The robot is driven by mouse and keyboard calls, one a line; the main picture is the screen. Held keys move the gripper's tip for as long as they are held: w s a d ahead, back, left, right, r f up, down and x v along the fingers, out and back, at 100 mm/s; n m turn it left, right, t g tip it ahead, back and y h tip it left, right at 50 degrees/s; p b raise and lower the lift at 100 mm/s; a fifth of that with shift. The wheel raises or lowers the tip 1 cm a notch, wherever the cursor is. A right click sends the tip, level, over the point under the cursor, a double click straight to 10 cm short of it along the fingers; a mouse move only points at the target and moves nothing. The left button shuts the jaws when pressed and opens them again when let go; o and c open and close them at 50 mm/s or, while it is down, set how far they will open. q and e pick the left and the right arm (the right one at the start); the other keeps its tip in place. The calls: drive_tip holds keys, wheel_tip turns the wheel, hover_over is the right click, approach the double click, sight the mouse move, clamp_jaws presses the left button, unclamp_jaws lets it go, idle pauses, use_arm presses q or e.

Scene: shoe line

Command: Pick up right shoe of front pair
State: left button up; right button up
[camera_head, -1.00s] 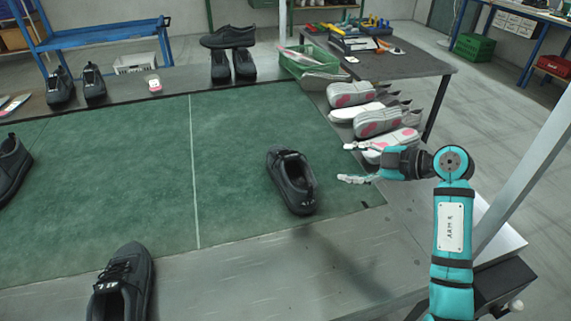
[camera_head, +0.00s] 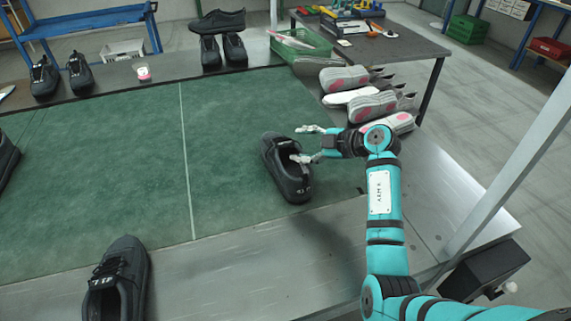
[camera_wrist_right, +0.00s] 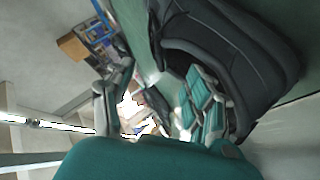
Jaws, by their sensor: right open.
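A black shoe (camera_head: 290,180) rests on the right part of the green mat (camera_head: 230,145), its collar facing up. My right gripper (camera_head: 303,143) is open at this shoe's upper right side. One finger overlaps the collar opening in the head view; I cannot tell whether it is inside or above it. In the right wrist view the shoe (camera_wrist_right: 245,60) fills the right side, with one finger of my gripper (camera_wrist_right: 155,105) against or in front of its collar. Another black shoe (camera_head: 120,275) stands at the lower left. My left gripper is not in view.
More black shoes stand at the left edge (camera_head: 6,158) and along the back (camera_head: 225,50). White and pink shoes (camera_head: 372,105) lie beyond my right gripper, near a green basket (camera_head: 300,43). A metal post (camera_head: 520,155) rises at the right. The mat's middle is clear.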

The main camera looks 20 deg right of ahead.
sight(290, 144)
drive_tip(key=x, duration=0.5)
drive_tip(key=shift+w+d, duration=0.15)
drive_tip(key=shift+r, duration=0.1)
clamp_jaws()
drive_tip(key=shift+r, duration=0.1)
